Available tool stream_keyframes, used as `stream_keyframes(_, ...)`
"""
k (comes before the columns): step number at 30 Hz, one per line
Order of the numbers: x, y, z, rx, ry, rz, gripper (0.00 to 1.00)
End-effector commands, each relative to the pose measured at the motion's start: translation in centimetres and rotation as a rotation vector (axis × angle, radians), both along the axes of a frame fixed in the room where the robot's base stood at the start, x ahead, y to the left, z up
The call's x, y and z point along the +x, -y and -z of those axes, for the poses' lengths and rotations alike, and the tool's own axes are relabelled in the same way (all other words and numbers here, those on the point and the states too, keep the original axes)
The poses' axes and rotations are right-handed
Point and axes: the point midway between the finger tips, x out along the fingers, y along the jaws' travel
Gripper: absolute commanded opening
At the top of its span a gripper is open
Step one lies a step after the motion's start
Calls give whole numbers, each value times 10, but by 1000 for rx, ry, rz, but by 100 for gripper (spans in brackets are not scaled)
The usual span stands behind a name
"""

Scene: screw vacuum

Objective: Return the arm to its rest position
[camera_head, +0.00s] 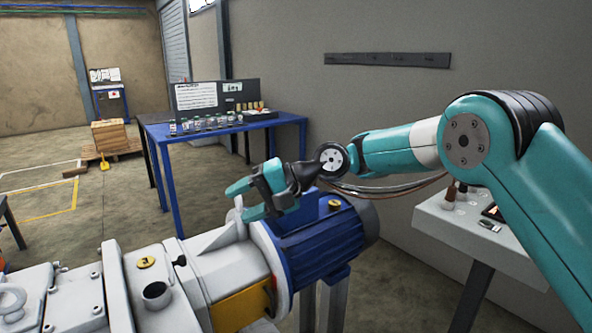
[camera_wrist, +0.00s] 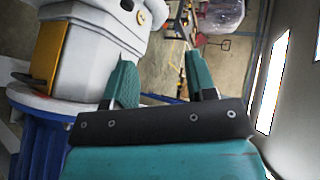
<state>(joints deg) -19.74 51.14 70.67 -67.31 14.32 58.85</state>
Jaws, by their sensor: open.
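My teal arm reaches in from the right in the head view. My gripper (camera_head: 240,198) is open, with nothing seen between its fingers. It is above the vacuum pump's grey housing (camera_head: 235,262), close to the blue motor (camera_head: 318,238). In the wrist view, the two teal fingers of my gripper (camera_wrist: 165,85) stand apart. The pump's grey body (camera_wrist: 90,45) is left of them, with a yellow panel (camera_wrist: 50,52) and part of the blue motor (camera_wrist: 45,145). I cannot tell from the head view whether a finger touches the grey fin under it.
A blue table (camera_head: 228,128) with several small items and a dark panel stands behind. A light grey side table (camera_head: 475,235) with tools is below my arm at the right. A wall is close behind. Cardboard boxes (camera_head: 110,135) are on a pallet far left; open floor lies between.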

Motion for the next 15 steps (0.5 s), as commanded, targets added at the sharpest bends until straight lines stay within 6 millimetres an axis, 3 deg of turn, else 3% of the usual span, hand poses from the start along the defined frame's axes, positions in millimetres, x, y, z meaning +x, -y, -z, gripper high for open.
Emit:
stream_keyframes(1, -9, 14, -26, -45, 59, 3, 51)
stream_keyframes(6, -55, 68, -69, -224, 242, -27, 51)
stream_keyframes(11, -119, 129, -90, -399, 372, -95, 51)
stream_keyframes(15, -186, 185, -93, -544, 449, -181, 51)
